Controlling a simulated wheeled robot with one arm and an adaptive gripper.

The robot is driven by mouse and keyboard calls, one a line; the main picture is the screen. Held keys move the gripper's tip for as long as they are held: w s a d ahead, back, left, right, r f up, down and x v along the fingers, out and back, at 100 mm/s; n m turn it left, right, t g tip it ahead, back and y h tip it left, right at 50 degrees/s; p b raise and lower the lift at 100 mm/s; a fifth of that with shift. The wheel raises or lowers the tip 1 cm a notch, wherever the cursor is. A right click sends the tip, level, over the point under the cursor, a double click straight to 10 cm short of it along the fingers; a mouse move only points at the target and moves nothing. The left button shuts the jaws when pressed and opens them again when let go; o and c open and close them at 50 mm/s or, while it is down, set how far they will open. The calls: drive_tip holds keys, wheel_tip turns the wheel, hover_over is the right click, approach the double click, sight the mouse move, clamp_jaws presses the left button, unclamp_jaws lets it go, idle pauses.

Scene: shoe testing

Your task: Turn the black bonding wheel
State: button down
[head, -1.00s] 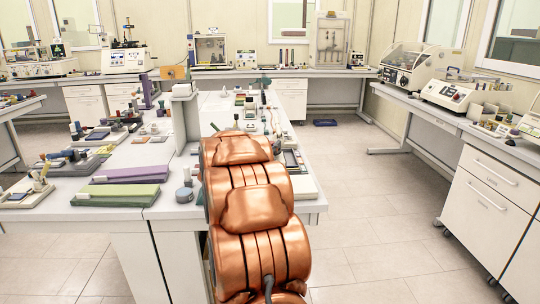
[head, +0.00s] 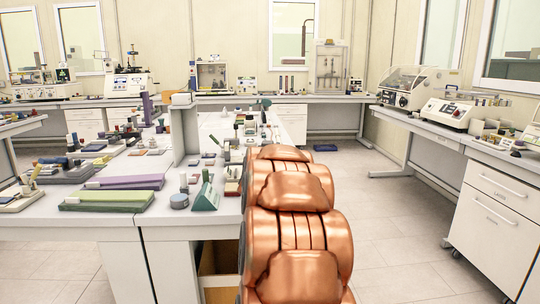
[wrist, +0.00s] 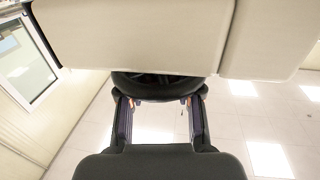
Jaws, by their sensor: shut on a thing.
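In the wrist view a black round wheel (wrist: 160,79) shows at the top middle, partly hidden by a pale beige panel (wrist: 140,40). I take it to be the black bonding wheel. My gripper (wrist: 160,94) has one finger on each side of the wheel's lower part, with the fingertips at its rim. The fingers are apart with the wheel between them. The far part of the wheel is hidden by the panel. In the head view my copper-coloured arm stands in front, and neither my gripper nor the wheel can be made out.
A white bench (head: 135,222) with green and purple slabs, a grey roll (head: 179,201) and a green wedge (head: 206,195) stands left of my arm. A white drawer cabinet (head: 497,215) and side bench (head: 440,128) stand at the right. The floor between (head: 390,215) is clear.

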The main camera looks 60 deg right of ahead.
idle(0.4)
drive_tip(key=c, duration=0.7)
unclamp_jaws()
drive_tip(key=shift+c, duration=0.2)
drive_tip(key=v, duration=1.2)
drive_tip(key=shift+s+r, duration=0.1)
